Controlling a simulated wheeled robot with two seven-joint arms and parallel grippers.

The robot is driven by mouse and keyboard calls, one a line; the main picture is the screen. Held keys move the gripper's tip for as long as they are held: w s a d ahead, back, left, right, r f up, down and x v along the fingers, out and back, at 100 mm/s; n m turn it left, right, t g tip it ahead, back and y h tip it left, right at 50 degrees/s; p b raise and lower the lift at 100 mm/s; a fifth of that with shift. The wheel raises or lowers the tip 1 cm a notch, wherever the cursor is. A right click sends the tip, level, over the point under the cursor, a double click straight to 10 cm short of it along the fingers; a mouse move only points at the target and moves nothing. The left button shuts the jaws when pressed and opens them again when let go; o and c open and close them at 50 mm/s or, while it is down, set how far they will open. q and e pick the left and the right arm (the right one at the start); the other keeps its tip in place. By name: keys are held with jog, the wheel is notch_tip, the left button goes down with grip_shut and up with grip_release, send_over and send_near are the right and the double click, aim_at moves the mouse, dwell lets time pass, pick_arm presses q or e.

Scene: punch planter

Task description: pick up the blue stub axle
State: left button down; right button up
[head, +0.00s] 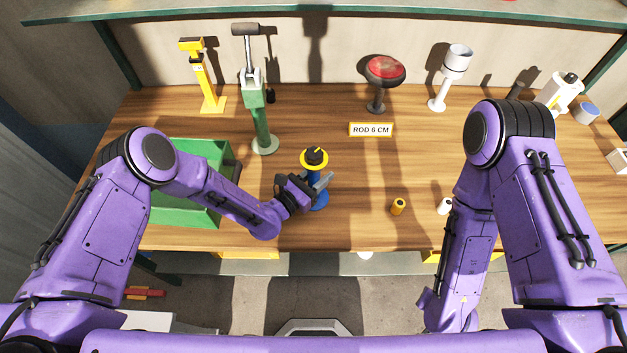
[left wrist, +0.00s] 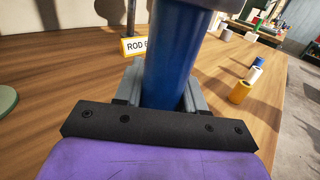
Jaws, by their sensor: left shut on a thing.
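The blue stub axle (head: 320,200) stands upright near the front middle of the table. I cannot tell whether the foot touches the table. My right arm is folded down at the right, and its gripper does not show clearly.
A green bin (head: 185,213) lies left under my left arm. A green press (head: 260,125), a yellow stand (head: 208,85), a red-topped stand (head: 384,72) and a white stand (head: 448,80) line the back. A yellow cylinder (head: 398,206) and a white one (head: 444,205) stand front right.

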aim_at(315, 176)
pick_arm(q)
jog(key=shift+w+r, duration=0.1)
notch_tip(315, 176, up, 9)
jog(key=shift+f, duration=0.1)
jog(key=f, duration=0.1)
jog(key=s+f, duration=0.1)
jog(key=f, duration=0.3)
jog(key=shift+s+d, duration=0.15)
jog(key=shift+s, duration=0.25)
jog(key=shift+w+f, duration=0.3)
jog(key=shift+f, duration=0.3)
jog(key=shift+w+f, duration=0.3)
jog(key=shift+f, duration=0.3)
jog(key=shift+w+f, duration=0.3)
jog(key=shift+f, duration=0.3)
jog(key=shift+f, duration=0.1)
jog(key=c, duration=1.4)
grip_release()
jog(key=shift+f, duration=0.1)
jog(key=shift+c, duration=0.2)
grip_shut()
